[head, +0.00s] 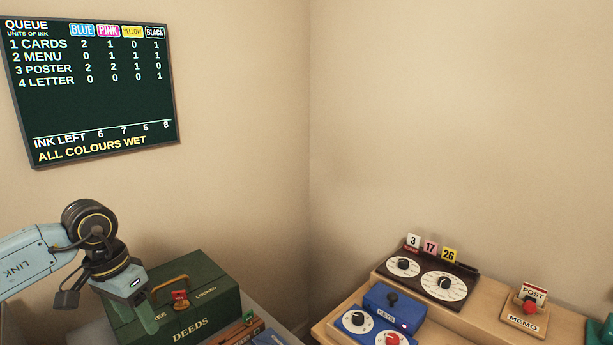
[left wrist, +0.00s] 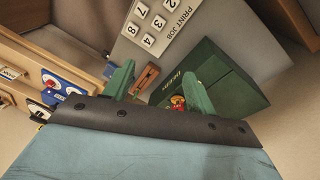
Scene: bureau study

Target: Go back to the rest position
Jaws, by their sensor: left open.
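My left gripper (head: 145,312) is open and empty, in front of and over the left part of the green DEEDS box (head: 205,318) in the head view. Its two green fingers stand apart in the left wrist view (left wrist: 158,85). The box (left wrist: 235,85) shows beyond the fingers there, with its red knob (left wrist: 177,103) beside the right finger. I cannot tell whether a finger touches the box. The box's lid looks shut, with a brass handle (head: 170,284) on top. My right gripper is not in view.
A dark board (head: 95,95) hangs on the left wall. On the wooden desk at right are a blue KEYS box (head: 392,304), a dark two-dial unit (head: 425,278) with number cards, and a MEMO stand (head: 524,315). A grey PRINT JOB keypad panel (left wrist: 170,30) shows in the left wrist view.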

